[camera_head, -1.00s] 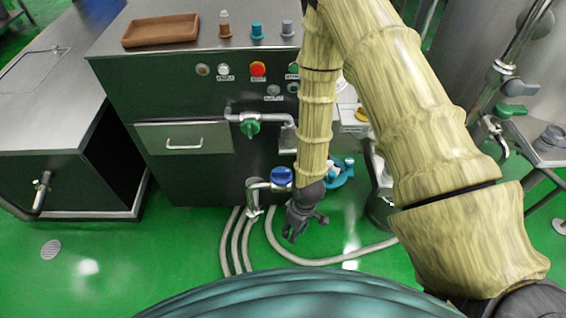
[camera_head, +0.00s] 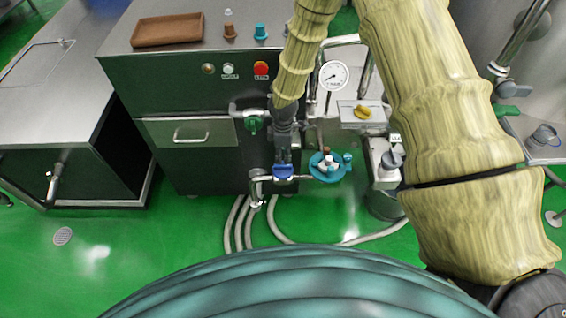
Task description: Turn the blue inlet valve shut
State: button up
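The blue inlet valve handle (camera_head: 284,173) sits on a pipe at the lower front of the dark cabinet. My gripper (camera_head: 283,158) points down right at the blue handle, its dark fingers meeting the handle's upper edge in the picture. Whether the fingers touch or close around the handle is too small to tell. My gripper and arm hide part of the cabinet front behind them.
A green valve (camera_head: 254,125) is close by at upper left of the gripper. A teal round fitting (camera_head: 317,170) is just right of the blue handle. A gauge (camera_head: 334,75) and a yellow knob (camera_head: 362,112) stand farther right. Hoses (camera_head: 237,225) run along the floor below.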

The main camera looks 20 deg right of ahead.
aim_at(283, 165)
jog(key=shift+f+p, duration=0.85)
jog(key=shift+f, duration=2.55)
grip_shut()
